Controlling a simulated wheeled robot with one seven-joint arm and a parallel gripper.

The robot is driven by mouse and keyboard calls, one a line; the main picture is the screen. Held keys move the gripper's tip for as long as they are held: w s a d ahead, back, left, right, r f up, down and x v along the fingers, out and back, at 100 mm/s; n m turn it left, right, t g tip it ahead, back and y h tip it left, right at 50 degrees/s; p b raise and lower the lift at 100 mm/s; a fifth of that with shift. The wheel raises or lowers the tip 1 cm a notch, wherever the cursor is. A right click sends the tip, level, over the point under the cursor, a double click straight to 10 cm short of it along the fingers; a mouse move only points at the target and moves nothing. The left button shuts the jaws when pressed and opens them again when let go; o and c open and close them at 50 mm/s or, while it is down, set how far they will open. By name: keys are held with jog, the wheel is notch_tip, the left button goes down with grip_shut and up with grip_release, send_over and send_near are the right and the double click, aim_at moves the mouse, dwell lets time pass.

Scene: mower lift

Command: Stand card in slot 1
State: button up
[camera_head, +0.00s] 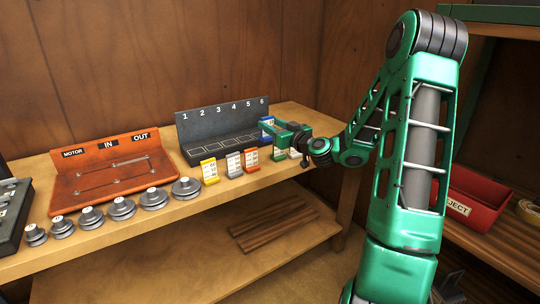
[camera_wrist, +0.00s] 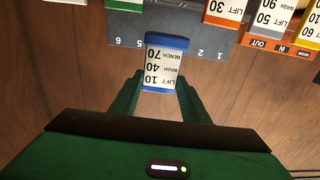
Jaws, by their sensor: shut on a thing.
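The dark rack (camera_head: 215,125) is numbered 1 to 6, with a row of slots along its base that look empty. My gripper (camera_head: 274,131) is at the rack's right end, by number 6. It is shut on a blue-edged white card (camera_head: 266,123), which is raised above the bench. In the wrist view the same card (camera_wrist: 163,66) is between both fingers of my gripper (camera_wrist: 163,88) and reads LIFT 10, WASH 40, BENCH 70. There the rack (camera_wrist: 125,26) appears upside down beyond the card, with numbers 3 and 4 hidden.
Yellow (camera_head: 210,171), grey (camera_head: 234,165) and orange (camera_head: 251,160) cards stand along the front of the rack. A green card (camera_head: 279,154) is below my gripper. An orange motor board (camera_head: 110,170) and several grey pulleys (camera_head: 122,208) occupy the bench's left. A red reject bin (camera_head: 480,200) is at right.

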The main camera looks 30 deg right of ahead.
jog(key=shift+f, duration=5.5)
jog(key=o, duration=1.1)
jog(key=shift+f, duration=0.1)
jog(key=shift+c, duration=0.2)
